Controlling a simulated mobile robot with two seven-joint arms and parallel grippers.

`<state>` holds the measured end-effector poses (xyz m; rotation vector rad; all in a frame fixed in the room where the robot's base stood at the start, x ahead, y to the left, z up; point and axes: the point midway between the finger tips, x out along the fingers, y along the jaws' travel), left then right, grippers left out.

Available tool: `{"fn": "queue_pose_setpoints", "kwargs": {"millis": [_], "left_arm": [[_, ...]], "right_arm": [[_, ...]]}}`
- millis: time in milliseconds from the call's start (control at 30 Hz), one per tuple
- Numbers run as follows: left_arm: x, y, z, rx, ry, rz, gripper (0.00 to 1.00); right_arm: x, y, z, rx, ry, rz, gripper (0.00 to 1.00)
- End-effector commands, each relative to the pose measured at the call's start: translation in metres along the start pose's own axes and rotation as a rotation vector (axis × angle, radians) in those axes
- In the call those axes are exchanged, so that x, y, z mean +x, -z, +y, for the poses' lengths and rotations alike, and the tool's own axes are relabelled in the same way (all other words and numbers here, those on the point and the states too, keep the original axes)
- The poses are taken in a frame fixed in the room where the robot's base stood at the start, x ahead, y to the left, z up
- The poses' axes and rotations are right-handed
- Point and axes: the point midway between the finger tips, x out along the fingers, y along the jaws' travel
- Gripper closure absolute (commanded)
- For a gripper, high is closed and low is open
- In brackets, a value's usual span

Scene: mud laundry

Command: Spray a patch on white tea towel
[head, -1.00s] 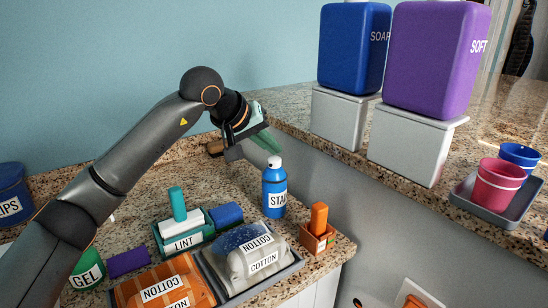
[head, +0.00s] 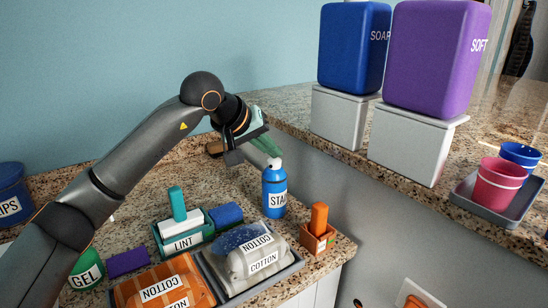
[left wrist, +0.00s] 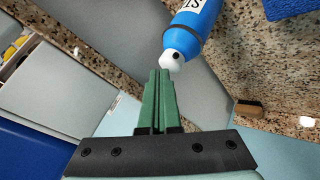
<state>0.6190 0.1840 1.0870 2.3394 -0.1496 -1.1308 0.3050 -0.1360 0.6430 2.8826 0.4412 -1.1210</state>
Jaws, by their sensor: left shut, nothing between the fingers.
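A blue spray bottle (head: 273,194) with a white cap and a partly visible "STA" label stands upright on the granite counter. It also shows in the left wrist view (left wrist: 198,22). My left gripper (head: 276,153) is shut and empty, its green fingertips just over the bottle's cap. In the left wrist view, the fingertips (left wrist: 159,73) appear close beside the white cap; contact cannot be told. The white tea towel (head: 246,266) lies folded in a grey tray (head: 280,280), with "COTTON" labels and a dark blue patch (head: 238,238). My right gripper is not in view.
An orange towel (head: 160,285) lies left of the white one. A lint box (head: 185,241), blue block (head: 226,214) and orange holder (head: 318,238) stand nearby. A higher counter carries soap (head: 350,45) and softener (head: 432,60) containers and cups. A brown brush (left wrist: 248,109) lies behind.

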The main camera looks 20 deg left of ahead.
Motion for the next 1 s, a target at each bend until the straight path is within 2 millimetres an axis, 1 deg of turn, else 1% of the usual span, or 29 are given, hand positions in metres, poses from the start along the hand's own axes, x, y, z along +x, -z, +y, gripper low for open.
{"fn": "queue_pose_setpoints", "kwargs": {"millis": [233, 567, 667, 1000], "left_arm": [[-0.006, 0.005, 0.005, 0.000, 0.001, -0.001, 1.00], [-0.007, 0.005, 0.005, 0.000, 0.000, 0.000, 1.00], [-0.011, 0.009, 0.008, 0.000, 0.000, 0.000, 1.00], [-0.036, 0.027, 0.026, 0.000, 0.001, 0.001, 1.00]], "right_arm": [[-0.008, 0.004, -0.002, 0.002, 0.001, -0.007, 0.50], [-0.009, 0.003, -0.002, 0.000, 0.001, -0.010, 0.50], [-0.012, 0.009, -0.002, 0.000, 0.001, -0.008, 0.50], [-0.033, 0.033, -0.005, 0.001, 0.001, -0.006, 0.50]]}}
